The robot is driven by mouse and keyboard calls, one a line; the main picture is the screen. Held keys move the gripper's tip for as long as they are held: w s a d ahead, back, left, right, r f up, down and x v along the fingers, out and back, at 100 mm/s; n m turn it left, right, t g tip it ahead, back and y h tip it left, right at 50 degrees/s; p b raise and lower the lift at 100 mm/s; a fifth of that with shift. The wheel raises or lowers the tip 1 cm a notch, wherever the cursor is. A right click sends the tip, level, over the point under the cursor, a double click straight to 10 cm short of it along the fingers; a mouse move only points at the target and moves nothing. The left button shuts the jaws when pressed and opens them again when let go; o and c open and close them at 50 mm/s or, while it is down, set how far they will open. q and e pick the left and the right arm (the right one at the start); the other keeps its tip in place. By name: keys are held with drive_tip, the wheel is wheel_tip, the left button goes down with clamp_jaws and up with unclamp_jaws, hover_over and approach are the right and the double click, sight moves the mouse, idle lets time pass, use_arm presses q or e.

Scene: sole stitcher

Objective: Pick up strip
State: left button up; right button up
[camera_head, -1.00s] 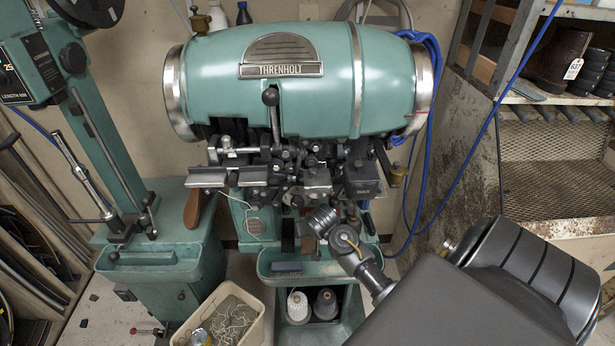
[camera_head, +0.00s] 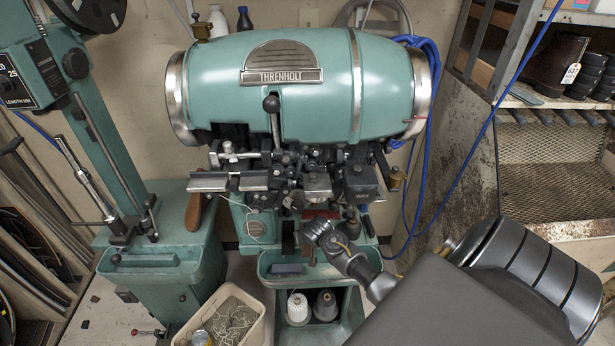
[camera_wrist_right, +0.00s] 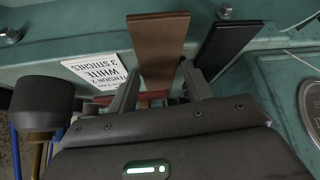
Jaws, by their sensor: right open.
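In the right wrist view a brown strip (camera_wrist_right: 157,42) hangs with its lower end between the two fingers of my right gripper (camera_wrist_right: 158,88). The fingers are apart and I see no grip on the strip. A black strip (camera_wrist_right: 228,44) hangs just right of the right finger. A small red piece (camera_wrist_right: 151,97) shows low between the fingers, partly hidden by the gripper body. In the head view my right gripper (camera_head: 316,229) is below the stitching machine's (camera_head: 300,90) mechanism; its fingertips are hard to make out. My left gripper is not in view.
A white label card (camera_wrist_right: 98,73) is left of the brown strip. A green tray (camera_head: 275,256) sits under the mechanism, with two thread spools below. A bin of wire (camera_head: 258,308) stands at lower left. A rusty shelf unit (camera_head: 470,165) stands right.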

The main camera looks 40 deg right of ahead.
drive_tip(key=c, duration=0.7)
drive_tip(key=shift+r, duration=0.3)
drive_tip(key=shift+c, duration=0.6)
wheel_tip(320, 180, up, 2)
drive_tip(key=shift+w+r, duration=0.1)
drive_tip(key=s+a+r+b, duration=0.5)
drive_tip(key=s+a+r, duration=0.3)
drive_tip(key=a+r, duration=0.2)
drive_tip(key=shift+a, duration=0.75)
drive_tip(key=shift+r, duration=0.1)
